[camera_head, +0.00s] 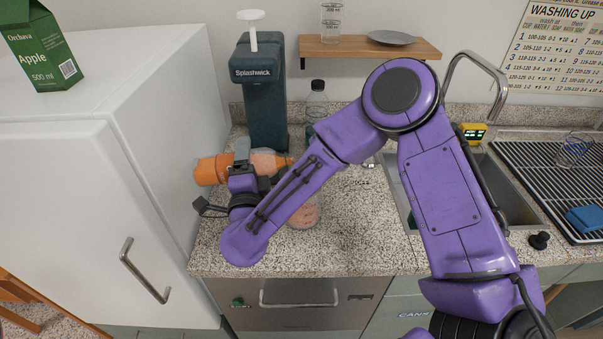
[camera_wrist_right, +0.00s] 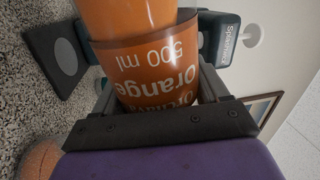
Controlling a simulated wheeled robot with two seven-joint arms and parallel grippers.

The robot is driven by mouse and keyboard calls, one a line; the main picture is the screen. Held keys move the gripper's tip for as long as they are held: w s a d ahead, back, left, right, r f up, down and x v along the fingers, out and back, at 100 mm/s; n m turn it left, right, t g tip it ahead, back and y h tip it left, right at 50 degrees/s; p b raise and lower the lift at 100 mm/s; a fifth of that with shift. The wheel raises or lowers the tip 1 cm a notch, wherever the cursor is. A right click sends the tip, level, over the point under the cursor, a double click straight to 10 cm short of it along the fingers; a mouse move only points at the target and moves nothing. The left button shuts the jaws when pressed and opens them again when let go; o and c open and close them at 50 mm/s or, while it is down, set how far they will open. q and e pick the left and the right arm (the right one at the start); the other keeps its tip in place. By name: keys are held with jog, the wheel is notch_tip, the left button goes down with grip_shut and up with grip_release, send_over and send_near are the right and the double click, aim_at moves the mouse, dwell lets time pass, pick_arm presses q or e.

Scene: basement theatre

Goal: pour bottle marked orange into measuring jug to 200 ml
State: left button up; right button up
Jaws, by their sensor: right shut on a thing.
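The orange bottle (camera_head: 209,170) lies nearly level in the air above the left part of the counter, in the head view. My right gripper (camera_head: 242,165) is shut around its middle. In the right wrist view the bottle's label (camera_wrist_right: 150,70) reads "Orange 500 ml" upside down, between the two fingers. A clear vessel with ml markings (camera_head: 331,22), which looks like a measuring jug, stands on the wall shelf. My left gripper is not in view.
A dark green Splashwick dispenser (camera_head: 265,110) stands close behind the bottle. A clear bottle with a dark cap (camera_head: 317,98) stands right of it. The white cabinet (camera_head: 75,190) borders the counter on the left. The sink (camera_head: 500,190) is at the right. The counter front is mostly clear.

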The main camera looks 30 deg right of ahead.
jog(key=shift+r+m, duration=0.5)
jog(key=shift+m, duration=0.1)
dwell(2.6)
